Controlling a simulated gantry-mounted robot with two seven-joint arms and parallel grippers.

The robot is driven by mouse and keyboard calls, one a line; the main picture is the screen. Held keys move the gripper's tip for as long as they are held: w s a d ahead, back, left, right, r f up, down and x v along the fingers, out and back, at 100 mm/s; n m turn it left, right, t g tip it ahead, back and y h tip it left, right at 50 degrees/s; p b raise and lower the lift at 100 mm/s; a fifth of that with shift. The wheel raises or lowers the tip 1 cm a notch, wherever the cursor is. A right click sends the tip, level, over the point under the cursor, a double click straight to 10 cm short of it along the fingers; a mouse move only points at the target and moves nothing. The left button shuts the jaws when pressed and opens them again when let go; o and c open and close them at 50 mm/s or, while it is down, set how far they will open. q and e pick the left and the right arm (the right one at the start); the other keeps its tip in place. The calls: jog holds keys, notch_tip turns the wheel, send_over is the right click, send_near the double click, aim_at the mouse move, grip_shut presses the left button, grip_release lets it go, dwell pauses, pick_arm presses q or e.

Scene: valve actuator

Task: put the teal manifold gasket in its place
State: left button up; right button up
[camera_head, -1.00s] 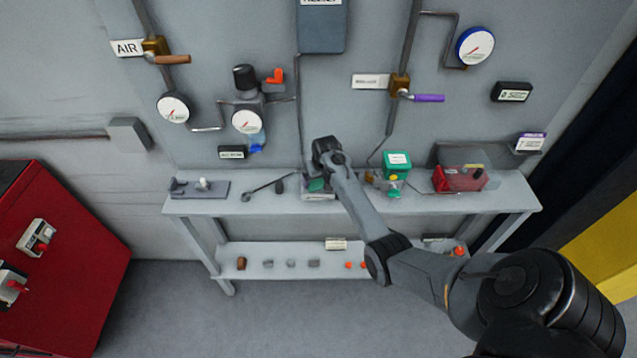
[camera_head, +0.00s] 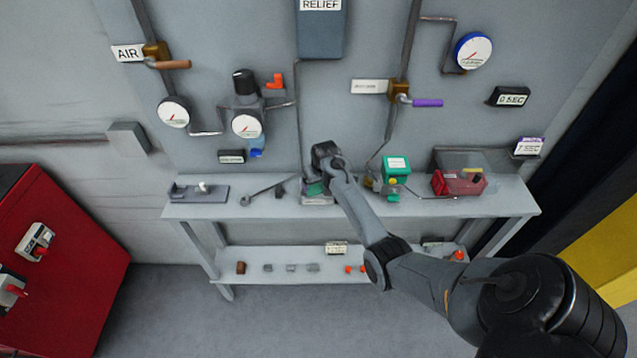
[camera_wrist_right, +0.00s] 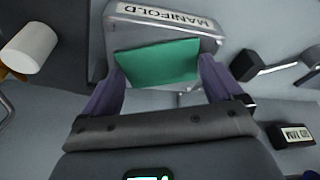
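The teal manifold gasket (camera_wrist_right: 158,64) is a flat teal sheet between the two fingers of my right gripper (camera_wrist_right: 160,76) in the right wrist view. The fingertips meet its left and right edges, and the gripper looks shut on it. The gasket covers part of the grey block labelled MANIFOLD (camera_wrist_right: 205,45) and lies slightly askew to it. I cannot tell whether it touches the block. In the head view, my right gripper (camera_head: 322,170) is over the bench, with some teal (camera_head: 316,188) showing just below it. My left gripper is not in view.
The bench (camera_head: 430,207) also holds a wrench (camera_head: 262,187) to the left, a green box (camera_head: 396,168) close on the right, and a red box (camera_head: 460,183). Wall pipes and gauges rise behind. A lower shelf (camera_head: 290,277) carries small parts.

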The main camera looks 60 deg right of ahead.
jog(key=shift+s+a+f, duration=0.1)
jog(key=shift+s+f, duration=0.05)
jog(key=shift+f, duration=0.3)
jog(key=shift+s+a+f, duration=0.1)
jog(key=shift+f, duration=0.35)
jog(key=shift+d+r, duration=0.1)
jog(key=shift+r, duration=0.2)
jog(key=w+v, duration=0.1)
jog(key=v, duration=1.2)
jog(key=s+a+f+n+h, duration=0.1)
jog(key=s+a+f+n, duration=0.3)
jog(key=a, duration=0.5)
jog(key=s+a+f+n, duration=0.25)
jog(key=s+a, duration=0.25)
jog(key=a, duration=0.5)
jog(key=s+a+n+y, duration=0.1)
jog(key=s+a, duration=0.5)
jog(key=a, duration=0.3)
jog(key=s+a+r+n+t+y, duration=0.1)
jog(key=s+a+y, duration=0.1)
jog(key=s+a, duration=0.5)
jog(key=shift+s+a+n+p, duration=0.3)
jog(key=shift+a+n+p, duration=0.05)
jog(key=shift+a, duration=0.85)
jog(key=shift+r, duration=0.1)
